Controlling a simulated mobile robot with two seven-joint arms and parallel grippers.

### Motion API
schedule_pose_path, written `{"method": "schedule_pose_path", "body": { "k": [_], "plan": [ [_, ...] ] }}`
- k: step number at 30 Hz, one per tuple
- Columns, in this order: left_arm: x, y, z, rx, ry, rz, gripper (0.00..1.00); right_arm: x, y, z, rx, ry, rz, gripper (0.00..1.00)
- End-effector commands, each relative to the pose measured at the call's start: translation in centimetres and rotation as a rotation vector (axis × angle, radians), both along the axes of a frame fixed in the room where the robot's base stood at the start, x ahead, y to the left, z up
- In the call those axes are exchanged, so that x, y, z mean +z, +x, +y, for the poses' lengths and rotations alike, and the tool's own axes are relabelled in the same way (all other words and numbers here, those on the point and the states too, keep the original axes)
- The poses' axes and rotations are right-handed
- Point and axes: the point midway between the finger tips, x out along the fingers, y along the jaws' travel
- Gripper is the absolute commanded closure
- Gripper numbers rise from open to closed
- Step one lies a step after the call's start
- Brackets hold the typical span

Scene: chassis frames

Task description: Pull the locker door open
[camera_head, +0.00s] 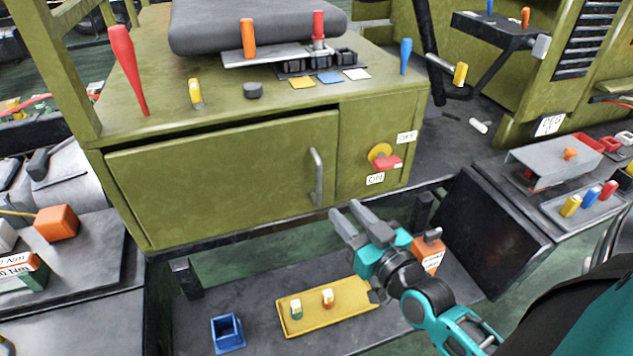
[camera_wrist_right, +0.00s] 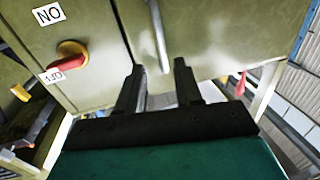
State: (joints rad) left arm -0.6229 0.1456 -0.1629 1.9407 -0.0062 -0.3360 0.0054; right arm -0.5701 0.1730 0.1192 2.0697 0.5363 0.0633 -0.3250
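The olive-green locker door (camera_head: 225,175) is on the front of the bench-like locker and looks shut, with a dark gap along its top edge. Its grey vertical bar handle (camera_head: 317,177) is at the door's right side. My right gripper (camera_head: 350,220) is open and empty, below and a little right of the handle. In the right wrist view the handle (camera_wrist_right: 158,35) rises just ahead of the two dark fingers (camera_wrist_right: 160,85), its lower end about between them in the picture. I cannot tell whether they touch it. My left gripper is not in view.
A red and yellow rotary switch (camera_head: 384,159) with ON and OFF labels is right of the door. Below are a yellow tray (camera_head: 350,307), a blue square holder (camera_head: 228,333) and an orange block (camera_head: 428,253). Tools stand on the locker top (camera_head: 150,110).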

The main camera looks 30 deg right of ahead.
Motion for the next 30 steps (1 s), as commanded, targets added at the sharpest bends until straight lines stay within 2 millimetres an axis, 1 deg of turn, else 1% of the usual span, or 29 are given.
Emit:
{"method": "schedule_pose_path", "body": {
  "k": [1, 9, 15, 21, 30],
  "plan": [
    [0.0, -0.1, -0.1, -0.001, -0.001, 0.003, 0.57, 0.1, 1.0, 0.0, 0.0, 0.002, -0.004, 0.65],
    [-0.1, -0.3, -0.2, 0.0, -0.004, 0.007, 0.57, 0.1, 5.9, -0.2, 0.001, 0.003, -0.003, 0.65],
    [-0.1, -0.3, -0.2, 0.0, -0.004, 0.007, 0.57, 0.0, 8.8, -0.3, 0.001, 0.003, -0.001, 0.65],
    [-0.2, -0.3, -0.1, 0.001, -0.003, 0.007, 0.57, 0.0, 10.2, -0.3, 0.002, 0.002, 0.001, 0.65],
    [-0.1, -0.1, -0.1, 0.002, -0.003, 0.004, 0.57, -0.1, 10.4, -0.3, 0.002, 0.001, 0.002, 0.65]
  ]
}}
